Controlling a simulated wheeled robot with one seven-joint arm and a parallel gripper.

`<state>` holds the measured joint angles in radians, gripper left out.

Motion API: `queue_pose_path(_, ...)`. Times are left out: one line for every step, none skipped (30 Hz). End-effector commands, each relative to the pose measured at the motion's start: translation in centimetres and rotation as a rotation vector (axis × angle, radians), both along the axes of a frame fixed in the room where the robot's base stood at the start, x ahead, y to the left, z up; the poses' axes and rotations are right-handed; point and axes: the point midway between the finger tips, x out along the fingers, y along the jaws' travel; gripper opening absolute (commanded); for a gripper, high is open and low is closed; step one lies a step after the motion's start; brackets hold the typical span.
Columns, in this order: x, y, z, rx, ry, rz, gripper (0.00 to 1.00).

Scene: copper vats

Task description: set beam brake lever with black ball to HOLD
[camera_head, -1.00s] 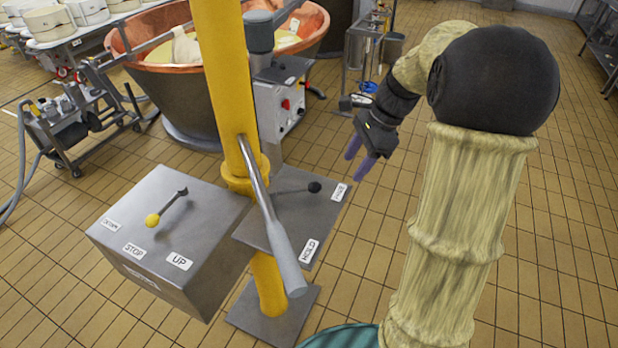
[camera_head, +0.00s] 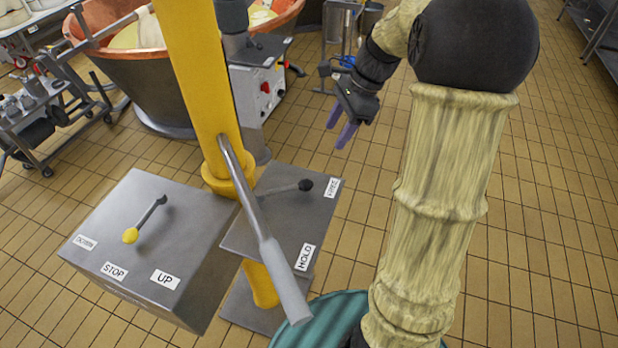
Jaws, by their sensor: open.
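The beam brake lever ends in a black ball (camera_head: 305,185) and lies over a grey plate (camera_head: 314,207) on the yellow column. The ball points right, near the upper label, which is hard to read, and away from the HOLD label (camera_head: 305,257) at the plate's lower right. My gripper (camera_head: 341,133) has two purple fingers, open and empty. In the picture it is above and to the right of the ball, apart from it. The lever's inner end is partly hidden by the column and the long grey handle.
A long bar with a grey handle (camera_head: 283,278) slants across the plate's left side. The yellow column (camera_head: 197,80) stands behind it. A grey box (camera_head: 185,245) with a yellow-knobbed lever (camera_head: 131,235) is at left. Copper vats (camera_head: 130,55) stand behind.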

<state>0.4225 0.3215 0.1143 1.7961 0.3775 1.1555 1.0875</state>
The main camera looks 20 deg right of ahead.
Motion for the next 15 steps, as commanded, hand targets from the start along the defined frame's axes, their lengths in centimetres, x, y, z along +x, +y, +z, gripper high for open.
queue_pose_path(0.0, 0.2, -0.1, 0.001, 0.002, 0.004, 0.5)
queue_pose_path(0.0, 0.3, -0.3, 0.001, 0.001, 0.005, 0.5)
queue_pose_path(0.0, 0.4, -0.5, 0.002, 0.003, 0.004, 0.5)
queue_pose_path(0.0, 0.5, -0.7, 0.002, 0.003, 0.004, 0.5)
queue_pose_path(0.0, 0.5, -1.0, 0.002, 0.003, 0.002, 0.5)
queue_pose_path(0.0, 0.6, -1.4, 0.002, 0.003, 0.001, 0.5)
queue_pose_path(0.0, 0.7, -1.8, 0.002, 0.004, 0.0, 0.5)
queue_pose_path(0.0, 0.8, -2.3, 0.002, 0.004, -0.003, 0.5)
queue_pose_path(-0.1, 1.0, -2.8, 0.003, 0.006, -0.004, 0.5)
queue_pose_path(0.0, 1.1, -3.3, 0.002, 0.005, -0.006, 0.5)
queue_pose_path(0.0, 1.3, -3.8, 0.003, 0.006, -0.006, 0.5)
queue_pose_path(0.0, 1.5, -4.4, 0.003, 0.005, -0.007, 0.5)
queue_pose_path(0.0, 1.7, -4.9, 0.003, 0.005, -0.007, 0.5)
queue_pose_path(0.0, 1.9, -5.4, 0.002, 0.005, -0.008, 0.5)
queue_pose_path(0.0, 2.1, -6.1, 0.002, 0.005, -0.008, 0.5)
